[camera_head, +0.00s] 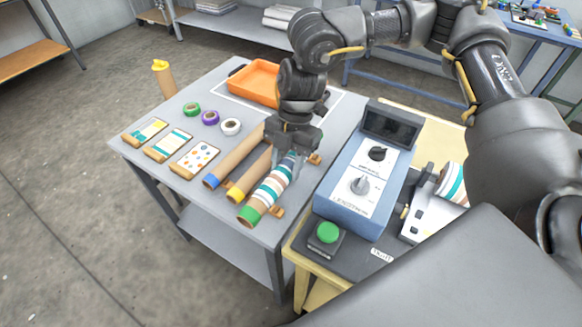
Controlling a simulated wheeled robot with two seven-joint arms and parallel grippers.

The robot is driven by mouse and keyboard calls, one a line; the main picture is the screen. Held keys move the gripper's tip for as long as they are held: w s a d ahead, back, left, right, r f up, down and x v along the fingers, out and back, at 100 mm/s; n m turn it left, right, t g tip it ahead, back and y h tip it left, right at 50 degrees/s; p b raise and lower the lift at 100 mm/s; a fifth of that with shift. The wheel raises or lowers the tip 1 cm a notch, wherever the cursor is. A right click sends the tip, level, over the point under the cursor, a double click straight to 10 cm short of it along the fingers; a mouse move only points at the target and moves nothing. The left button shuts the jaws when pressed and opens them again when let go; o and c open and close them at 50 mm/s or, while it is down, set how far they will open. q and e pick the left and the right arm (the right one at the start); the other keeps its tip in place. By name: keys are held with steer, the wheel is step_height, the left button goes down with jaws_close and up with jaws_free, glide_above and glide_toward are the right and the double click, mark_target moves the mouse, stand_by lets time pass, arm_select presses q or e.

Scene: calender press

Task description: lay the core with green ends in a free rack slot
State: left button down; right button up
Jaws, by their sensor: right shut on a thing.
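The core with green ends (263,199) is wrapped in teal, white and brown stripes; its near green end faces the front of the grey table. My right gripper (291,156) comes down from above and is shut on its far part, hiding the far end. The core lies along the right side of the wooden rack (277,211), parallel to the others; I cannot tell whether it rests fully in a slot. A brown core with a blue end (231,162) and one with a yellow end (246,181) lie to its left. My left gripper is not in view.
A blue machine (363,175) with a dark screen stands close on the right, with a green button (327,232) before it. An orange tray (253,83) is behind.

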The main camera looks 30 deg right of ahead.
steer(key=shift+w+d+f, duration=0.25)
steer(key=shift+w+d, duration=0.2)
steer(key=shift+w, duration=0.1)
steer(key=shift+w+d+f, duration=0.2)
steer(key=shift+w+d, duration=0.2)
steer(key=shift+w, duration=0.15)
steer(key=w+f, duration=0.1)
steer(key=w+d+f, duration=0.1)
steer(key=f, duration=0.1)
steer(key=w+d+f+p, duration=0.1)
steer(key=f, duration=0.1)
steer(key=shift+d, duration=0.1)
steer(key=shift+w+d+f, duration=0.3)
steer(key=shift+f, duration=0.25)
step_height(320, 180, down, 3)
steer(key=shift+f+p, duration=0.1)
steer(key=shift+p, duration=0.2)
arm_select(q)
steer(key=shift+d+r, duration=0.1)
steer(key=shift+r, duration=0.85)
arm_select(e)
steer(key=shift+f, duration=0.1)
steer(key=o, duration=1)
